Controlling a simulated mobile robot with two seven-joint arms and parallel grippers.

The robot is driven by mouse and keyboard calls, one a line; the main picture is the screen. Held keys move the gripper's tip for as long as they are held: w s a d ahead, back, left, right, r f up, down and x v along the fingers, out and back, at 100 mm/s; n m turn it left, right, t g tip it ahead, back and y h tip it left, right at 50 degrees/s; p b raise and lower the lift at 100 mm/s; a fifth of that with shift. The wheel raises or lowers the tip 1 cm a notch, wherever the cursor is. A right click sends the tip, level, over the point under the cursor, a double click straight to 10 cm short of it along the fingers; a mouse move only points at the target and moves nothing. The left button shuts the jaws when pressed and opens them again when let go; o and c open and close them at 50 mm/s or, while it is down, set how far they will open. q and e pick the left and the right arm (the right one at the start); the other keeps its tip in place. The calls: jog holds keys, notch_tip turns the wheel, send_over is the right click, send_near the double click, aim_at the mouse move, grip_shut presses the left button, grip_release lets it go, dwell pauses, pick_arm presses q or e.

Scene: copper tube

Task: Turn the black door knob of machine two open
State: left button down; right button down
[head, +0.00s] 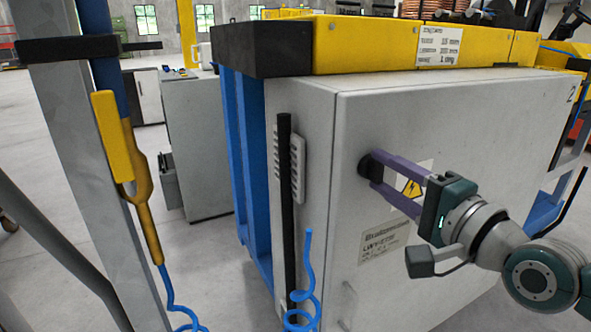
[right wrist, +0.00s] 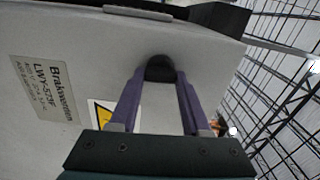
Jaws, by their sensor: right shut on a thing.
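The black door knob (head: 365,166) sits near the upper left of the grey cabinet door of machine two (head: 480,130). My right gripper (head: 376,168) reaches in from the right, its purple fingers closed around the knob. In the right wrist view the knob (right wrist: 160,68) shows between the two fingertips (right wrist: 160,78). The fingers hide part of the knob, so its turn angle is hard to tell. The door looks closed flush with the cabinet. My left gripper is not in view.
A warning sign (head: 412,186) and a label plate (head: 384,241) are on the door. A grey post with a yellow hanging tool (head: 118,135) and blue coiled hose (head: 180,310) stands at the left. Blue frame legs (head: 245,150) carry the machine. Floor in front of the door is clear.

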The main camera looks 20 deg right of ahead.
jog(key=shift+m, duration=0.5)
jog(key=shift+c, duration=1.8)
grip_release()
jog(key=s+p, duration=0.1)
jog(key=s, duration=0.9)
jog(key=shift+d, duration=0.4)
